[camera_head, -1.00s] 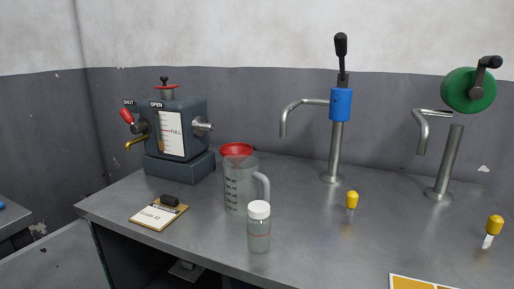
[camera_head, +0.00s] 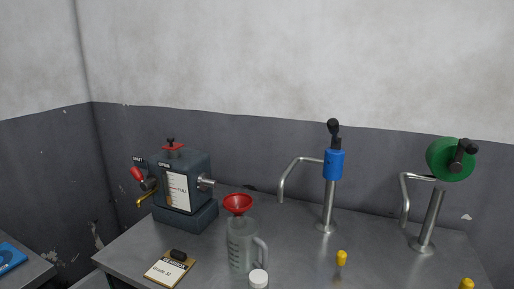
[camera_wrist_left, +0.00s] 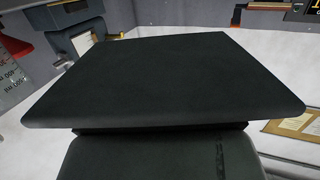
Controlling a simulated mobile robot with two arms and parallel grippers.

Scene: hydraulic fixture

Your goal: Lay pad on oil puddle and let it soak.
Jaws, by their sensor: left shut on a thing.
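A large flat dark grey pad (camera_wrist_left: 165,80) fills the middle of the left wrist view. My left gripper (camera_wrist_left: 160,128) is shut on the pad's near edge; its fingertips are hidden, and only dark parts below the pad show. The pad is held out level in front of the wrist. Neither gripper shows in the head view. I see no oil puddle in either view; the pad covers much of what lies beneath it.
On the steel bench (camera_head: 300,258) stand a dark tank unit (camera_head: 185,185), a clear jug (camera_head: 241,245) with a red funnel (camera_head: 238,203), a white-capped bottle (camera_head: 258,279), a clipboard (camera_head: 168,268), a blue-collared post (camera_head: 333,165) and a green-wheeled post (camera_head: 447,160). A yellow-topped item (camera_head: 342,257) sits near.

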